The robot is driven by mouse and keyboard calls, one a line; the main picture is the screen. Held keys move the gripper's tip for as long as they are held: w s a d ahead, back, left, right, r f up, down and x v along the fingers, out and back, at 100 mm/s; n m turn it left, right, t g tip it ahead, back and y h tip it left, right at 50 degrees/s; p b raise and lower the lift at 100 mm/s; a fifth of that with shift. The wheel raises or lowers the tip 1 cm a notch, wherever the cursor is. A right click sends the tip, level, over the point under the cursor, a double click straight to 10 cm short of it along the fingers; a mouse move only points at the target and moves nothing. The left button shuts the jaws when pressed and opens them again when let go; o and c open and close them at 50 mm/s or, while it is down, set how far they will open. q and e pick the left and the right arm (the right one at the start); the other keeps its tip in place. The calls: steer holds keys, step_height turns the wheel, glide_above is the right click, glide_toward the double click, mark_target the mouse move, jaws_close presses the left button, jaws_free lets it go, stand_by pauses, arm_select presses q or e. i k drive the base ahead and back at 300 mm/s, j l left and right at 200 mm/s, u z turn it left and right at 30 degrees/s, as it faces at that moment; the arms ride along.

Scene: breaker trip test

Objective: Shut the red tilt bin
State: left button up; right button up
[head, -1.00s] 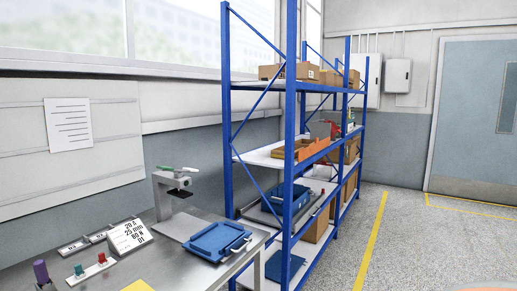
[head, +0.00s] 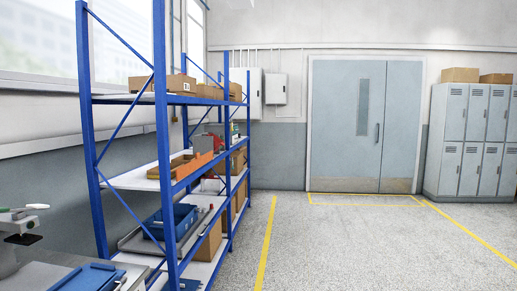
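I cannot make out a red tilt bin for certain in the head view. A small red and grey item (head: 207,143) stands on the middle level of the blue shelf rack (head: 162,130), partly hidden by the rack's posts, too small to identify. An open orange tray (head: 190,165) with brown contents lies nearer on the same level. Neither of my grippers is in view.
A metal workbench (head: 30,275) with a blue tray (head: 90,279) is at the lower left. Cardboard boxes stand on the rack. Grey double doors (head: 362,125) and lockers (head: 470,140) are at the back. The floor (head: 350,240) with yellow lines is clear.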

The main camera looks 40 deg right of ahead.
mark_target(214, 144)
steer(key=i+l+z, duration=0.25)
steer(key=l, duration=0.2)
steer(key=i+l+z, duration=0.5)
steer(key=i+l, duration=1.45)
steer(key=i+l+u, duration=0.5)
steer(key=u, duration=0.2)
steer(key=i+l+u, duration=0.15)
steer(key=l+u, duration=0.2)
